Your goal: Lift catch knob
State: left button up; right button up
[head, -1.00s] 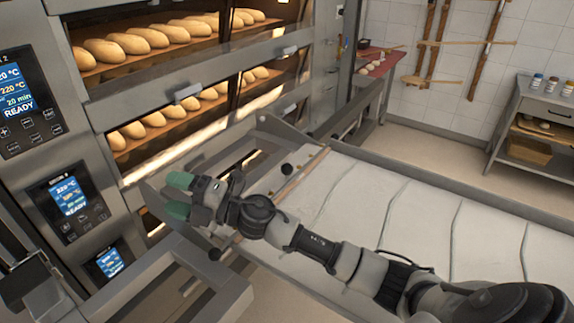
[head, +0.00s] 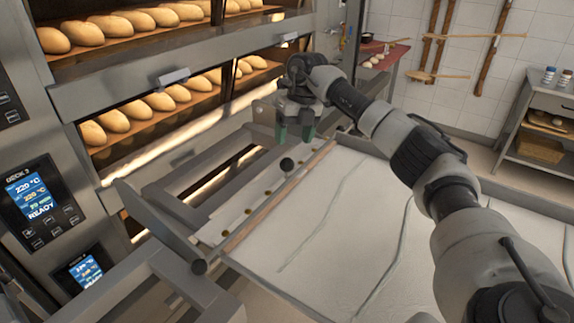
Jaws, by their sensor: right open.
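A round black knob (head: 287,164) stands on the metal strip at the oven end of the loader, beside the wooden rail. A second dark round knob (head: 199,267) sits at the near end of that rail; I cannot tell which one is the catch knob. My right gripper (head: 294,133) points down with its green-tipped fingers apart, just above and behind the first knob in the picture. It looks empty, with a gap between the fingertips and the knob. My left gripper is not in view.
The deck oven (head: 170,81) with lit decks of loaves stands at the left and back. The loader's pale cloth bed (head: 330,215) fills the middle right. Grey frame bars (head: 150,285) lie at the lower left. A side table (head: 540,125) stands far right.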

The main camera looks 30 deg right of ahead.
aim_at(287, 159)
jog(key=f, duration=0.3)
jog(key=a+f+p, duration=0.1)
jog(key=f, duration=0.2)
jog(key=f+p, duration=0.1)
jog(key=f, duration=0.1)
jog(key=shift+w+a+f, duration=0.2)
jog(key=shift+a+f, duration=0.2)
grip_shut()
notch_tip(287, 159, up, 2)
jog(key=shift+r+p, duration=0.15)
jog(key=shift+p, duration=0.4)
jog(key=shift+w, duration=0.1)
jog(key=shift+c, duration=1.1)
grip_release()
jog(key=shift+o, duration=1.1)
